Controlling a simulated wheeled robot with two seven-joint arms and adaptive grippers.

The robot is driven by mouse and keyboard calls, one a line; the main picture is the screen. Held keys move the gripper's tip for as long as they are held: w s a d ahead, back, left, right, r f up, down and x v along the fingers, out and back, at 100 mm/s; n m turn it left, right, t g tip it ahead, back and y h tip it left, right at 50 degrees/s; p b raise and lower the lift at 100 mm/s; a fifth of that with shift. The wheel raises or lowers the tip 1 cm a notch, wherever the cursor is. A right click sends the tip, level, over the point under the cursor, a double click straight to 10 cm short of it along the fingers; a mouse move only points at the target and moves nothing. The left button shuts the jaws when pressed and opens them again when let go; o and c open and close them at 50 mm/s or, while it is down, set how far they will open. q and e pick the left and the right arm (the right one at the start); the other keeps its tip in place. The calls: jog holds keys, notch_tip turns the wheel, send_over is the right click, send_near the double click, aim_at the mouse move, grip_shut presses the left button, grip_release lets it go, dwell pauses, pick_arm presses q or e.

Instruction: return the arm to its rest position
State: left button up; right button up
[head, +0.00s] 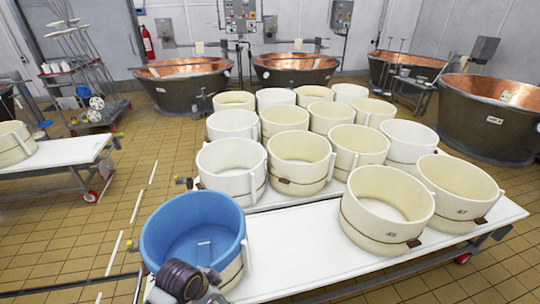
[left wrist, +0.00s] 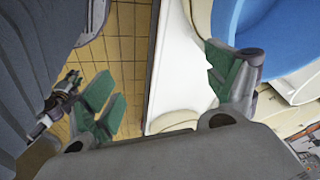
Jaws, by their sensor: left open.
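My left gripper (left wrist: 162,85) shows in the left wrist view with its two green-padded fingers spread wide apart. Nothing is held between them. Behind the fingers are the white table edge and the tiled floor. In the head view, a dark ribbed part of my arm (head: 182,280) shows at the bottom, in front of the blue tub (head: 195,222). The fingers cannot be made out there. The blue tub also shows in the left wrist view (left wrist: 280,30) at the upper right, beyond the right-hand finger. My right gripper is in neither view.
A white table (head: 310,255) carries several cream and white round moulds (head: 388,205) close to my arm. Another white table (head: 60,152) stands at the left. Copper vats (head: 180,85) line the back. Tiled floor (head: 50,235) is clear at the lower left.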

pick_arm(q)
jog(key=shift+s+a+r+n+y, duration=1.05)
jog(key=shift+s+a+n, duration=2)
jog(key=shift+n, duration=1.35)
notch_tip(320, 180, down, 32)
jog(key=s+g, duration=0.1)
jog(key=s, duration=0.1)
jog(key=s+a+f, duration=0.2)
jog(key=s+f, duration=0.8)
jog(key=s, duration=0.1)
jog(key=s+a+f+g, duration=0.1)
jog(key=s+a+f, duration=0.1)
jog(key=s+f, duration=0.8)
jog(key=shift+s+a+f+m, duration=0.2)
jog(key=shift+s+a+m, duration=0.1)
jog(key=shift+s, duration=0.4)
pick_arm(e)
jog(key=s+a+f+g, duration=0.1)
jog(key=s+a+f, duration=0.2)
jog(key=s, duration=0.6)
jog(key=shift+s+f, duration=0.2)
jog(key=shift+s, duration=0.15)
pick_arm(q)
jog(key=shift+f, duration=0.1)
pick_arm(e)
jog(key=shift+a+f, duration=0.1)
